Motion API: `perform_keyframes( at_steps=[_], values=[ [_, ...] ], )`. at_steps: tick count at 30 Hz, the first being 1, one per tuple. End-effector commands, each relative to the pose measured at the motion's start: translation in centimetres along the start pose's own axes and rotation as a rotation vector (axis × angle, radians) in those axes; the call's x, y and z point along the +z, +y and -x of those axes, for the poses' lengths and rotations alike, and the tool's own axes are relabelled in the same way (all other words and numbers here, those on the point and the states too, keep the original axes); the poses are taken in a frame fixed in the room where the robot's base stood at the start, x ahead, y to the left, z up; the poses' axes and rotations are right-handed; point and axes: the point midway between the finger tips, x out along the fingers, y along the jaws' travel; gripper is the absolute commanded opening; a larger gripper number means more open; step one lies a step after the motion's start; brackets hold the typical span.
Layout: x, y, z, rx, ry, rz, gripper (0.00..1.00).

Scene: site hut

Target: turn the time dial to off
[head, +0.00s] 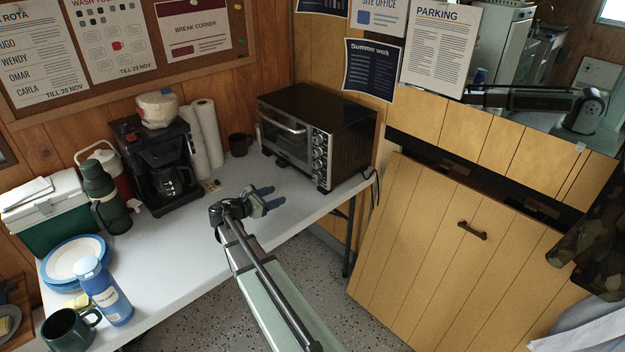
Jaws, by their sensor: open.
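A black toaster oven (335,128) stands at the far right end of the white table, its glass door with a silver handle facing left and front. A silver panel with a column of dials (319,155) runs down the right edge of its front. The dials are small here; I cannot tell which is the time dial or where any pointer sits. My gripper (270,197) is open and empty above the table, in front of the oven and apart from it. Its two dark fingers point right.
A coffee maker (150,165), paper towel rolls (207,135) and a dark mug (239,145) stand left of the oven. A cooler (45,215), plates (72,260), a blue bottle (104,290) and a green mug (68,331) fill the left. The white table (190,250) is clear mid-front.

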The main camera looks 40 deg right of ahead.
Motion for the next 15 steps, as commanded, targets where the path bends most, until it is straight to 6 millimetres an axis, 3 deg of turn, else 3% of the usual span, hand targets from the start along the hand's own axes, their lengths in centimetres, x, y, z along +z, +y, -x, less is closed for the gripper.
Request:
perform_keyframes(
  at_steps=[6,15],
  values=[
    [1.0,-1.9,-2.5,0.011,-0.155,0.052,0.56],
    [1.5,-2.0,-4.6,0.015,-0.185,0.061,0.56]
  ],
)
